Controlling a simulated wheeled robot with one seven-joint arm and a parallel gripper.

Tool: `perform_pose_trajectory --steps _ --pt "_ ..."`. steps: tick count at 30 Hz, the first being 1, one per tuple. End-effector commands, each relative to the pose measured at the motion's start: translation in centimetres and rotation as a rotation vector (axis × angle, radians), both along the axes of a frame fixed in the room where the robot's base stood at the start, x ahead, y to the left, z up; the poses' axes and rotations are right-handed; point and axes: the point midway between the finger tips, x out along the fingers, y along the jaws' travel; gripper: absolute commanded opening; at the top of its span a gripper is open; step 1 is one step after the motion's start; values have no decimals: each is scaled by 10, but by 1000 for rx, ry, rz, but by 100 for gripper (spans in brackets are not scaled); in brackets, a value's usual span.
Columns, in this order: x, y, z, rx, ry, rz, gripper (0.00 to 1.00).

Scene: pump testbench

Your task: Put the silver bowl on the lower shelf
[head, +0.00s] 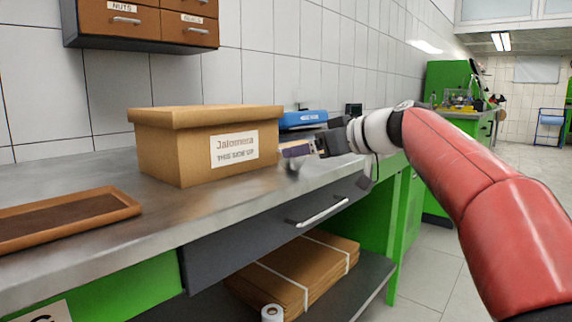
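My gripper (290,156) is at the end of my red arm, low over the worktop's front edge, just right of the cardboard box. It is seen from the side and small, so I cannot tell whether its fingers are open or shut. A small pale grey, shiny patch shows at the fingertips; I cannot tell whether it is the silver bowl, part of the gripper or the worktop. No bowl is clearly visible elsewhere. The lower shelf (373,281) is a dark board under the bench, below the grey drawer.
The cardboard box (165,150) and a brown tray (125,205) stand on the metal worktop (150,225). A blue case (303,119) is behind my gripper. The drawer (250,235) is shut. Strapped flat cardboard (300,275) and a white roll (271,313) occupy the lower shelf; its right end is bare.

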Motion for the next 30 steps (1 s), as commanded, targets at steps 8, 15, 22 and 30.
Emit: perform_pose_trajectory --steps 8,15,22,30 --pt "18 26 -9 1 2 4 84" --pt "37 52 -20 0 2 3 84" --pt "40 55 -22 -1 1 0 84" --pt "40 55 -22 -1 1 0 58"
